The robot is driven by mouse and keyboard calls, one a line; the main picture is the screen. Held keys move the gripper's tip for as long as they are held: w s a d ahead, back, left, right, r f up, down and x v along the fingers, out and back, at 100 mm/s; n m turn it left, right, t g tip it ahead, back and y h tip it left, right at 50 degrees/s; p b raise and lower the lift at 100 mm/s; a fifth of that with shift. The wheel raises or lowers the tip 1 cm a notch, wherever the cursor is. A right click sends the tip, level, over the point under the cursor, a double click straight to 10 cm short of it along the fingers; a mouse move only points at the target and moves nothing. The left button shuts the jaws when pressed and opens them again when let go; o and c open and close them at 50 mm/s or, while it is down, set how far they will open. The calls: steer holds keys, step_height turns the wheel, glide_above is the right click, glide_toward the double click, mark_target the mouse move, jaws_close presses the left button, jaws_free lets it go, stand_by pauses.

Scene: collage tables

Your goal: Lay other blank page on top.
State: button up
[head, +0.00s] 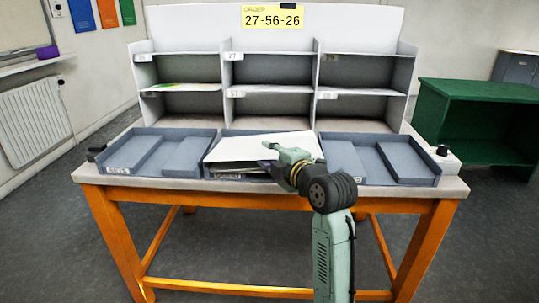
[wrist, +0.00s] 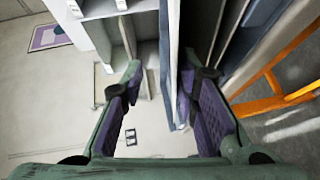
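A white blank page (head: 258,147) lies over the middle blue-grey tray (head: 228,133), its front edge looking slightly raised above the darker contents of the tray. My gripper (head: 279,160) is at the right front of this page. In the wrist view my gripper (wrist: 162,75) has its two fingers well apart. A thin pale strip (wrist: 177,85), seen nearly edge-on, runs between them, closer to the right finger; I cannot tell whether it is the page or the tray. No second blank page can be told apart; anything under the white page is hidden.
Blue-grey trays stand at left (head: 200,137) and right (head: 375,168) on the orange-legged table (head: 290,192). A grey pigeonhole rack (head: 228,75) stands behind, with a green-marked sheet (head: 181,86) in a left slot. A yellow sign (head: 272,17) reads 27-56-26. A green cabinet (head: 480,90) stands right.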

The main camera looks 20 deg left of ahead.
steer(key=shift+d, duration=0.1)
steer(key=v, duration=1.2)
steer(key=shift+c, duration=0.2)
